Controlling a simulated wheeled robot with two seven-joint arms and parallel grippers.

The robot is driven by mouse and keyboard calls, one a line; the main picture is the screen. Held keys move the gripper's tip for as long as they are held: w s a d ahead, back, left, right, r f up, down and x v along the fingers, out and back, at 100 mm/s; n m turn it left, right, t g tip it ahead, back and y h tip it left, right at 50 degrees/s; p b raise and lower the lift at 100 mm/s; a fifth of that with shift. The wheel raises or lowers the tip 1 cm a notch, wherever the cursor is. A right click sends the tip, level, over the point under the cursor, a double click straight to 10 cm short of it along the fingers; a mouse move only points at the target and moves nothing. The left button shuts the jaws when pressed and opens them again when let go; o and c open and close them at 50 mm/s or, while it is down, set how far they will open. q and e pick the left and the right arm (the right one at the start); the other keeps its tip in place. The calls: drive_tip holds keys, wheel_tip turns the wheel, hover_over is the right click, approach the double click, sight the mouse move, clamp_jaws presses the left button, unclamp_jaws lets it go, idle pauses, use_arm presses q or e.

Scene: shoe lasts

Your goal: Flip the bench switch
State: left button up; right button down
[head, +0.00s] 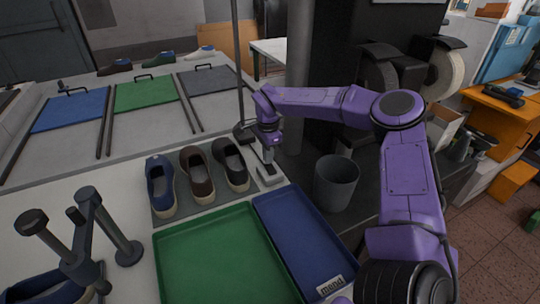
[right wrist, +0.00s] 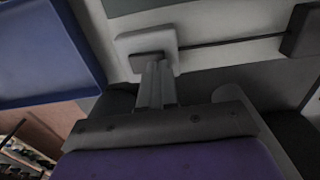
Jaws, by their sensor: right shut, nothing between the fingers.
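My right gripper (head: 267,160) is shut and empty, pointing down at the bench's right edge, just right of the dark shoe. Its fingertips are over a small pale block (head: 270,176), which looks like the bench switch. In the right wrist view the shut fingers (right wrist: 157,68) reach the pale square plate (right wrist: 129,44) with a dark middle. The fingers hide part of that middle, so I cannot tell whether they touch it or which way the switch is set. My left gripper is not in view.
A blue shoe (head: 160,190), a brown shoe (head: 197,178) and a dark shoe (head: 231,165) stand near the block. A green tray (head: 220,255) and a blue tray (head: 300,240) lie in front. A dark pole (head: 238,70) rises behind; a grey bin (head: 335,183) stands right.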

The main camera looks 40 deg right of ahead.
drive_tip(key=shift+f+b, duration=0.35)
drive_tip(key=shift+f, duration=0.3)
wheel_tip(320, 180, up, 7)
drive_tip(key=p, duration=0.7)
drive_tip(key=shift+r, duration=0.15)
idle(0.3)
drive_tip(key=shift+a, duration=0.1)
